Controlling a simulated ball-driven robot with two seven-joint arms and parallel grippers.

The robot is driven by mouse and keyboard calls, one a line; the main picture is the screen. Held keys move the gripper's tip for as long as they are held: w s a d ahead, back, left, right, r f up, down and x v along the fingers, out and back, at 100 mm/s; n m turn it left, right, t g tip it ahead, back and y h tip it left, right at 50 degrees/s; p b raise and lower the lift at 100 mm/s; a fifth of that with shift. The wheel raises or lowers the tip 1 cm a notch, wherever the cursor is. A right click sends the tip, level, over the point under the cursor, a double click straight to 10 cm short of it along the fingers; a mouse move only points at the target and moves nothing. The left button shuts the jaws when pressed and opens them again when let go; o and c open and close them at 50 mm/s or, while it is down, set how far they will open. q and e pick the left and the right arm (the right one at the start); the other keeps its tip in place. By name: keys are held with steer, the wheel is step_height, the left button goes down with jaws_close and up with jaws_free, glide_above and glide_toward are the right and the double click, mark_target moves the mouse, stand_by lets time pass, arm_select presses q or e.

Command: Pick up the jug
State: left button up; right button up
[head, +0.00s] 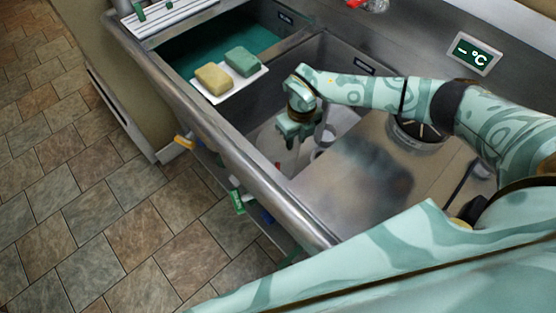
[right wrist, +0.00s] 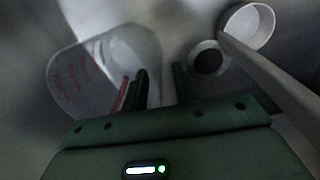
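The jug (right wrist: 85,75) is a pale translucent vessel with red markings, at the left of the right wrist view. In the head view the jug (head: 268,142) is in the right-hand sink basin, partly hidden by my right gripper. My right gripper (head: 293,140) points down into that basin, just above or beside the jug. In the right wrist view its two dark fingers (right wrist: 160,88) are apart, with the left one close to the jug's edge. I cannot tell whether it touches. My left gripper is not in view.
A white cup-like thing with a long handle (right wrist: 250,27) and a dark round opening with a pale rim (right wrist: 208,60) are right of the fingers. A white tray (head: 232,87) with a yellow sponge (head: 213,78) and a green sponge (head: 242,61) sits by the left basin. Metal basin walls surround the gripper.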

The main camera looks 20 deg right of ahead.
steer(key=shift+a+f, duration=0.1)
steer(key=shift+f, duration=0.45)
steer(key=shift+r, duration=0.15)
jaws_close()
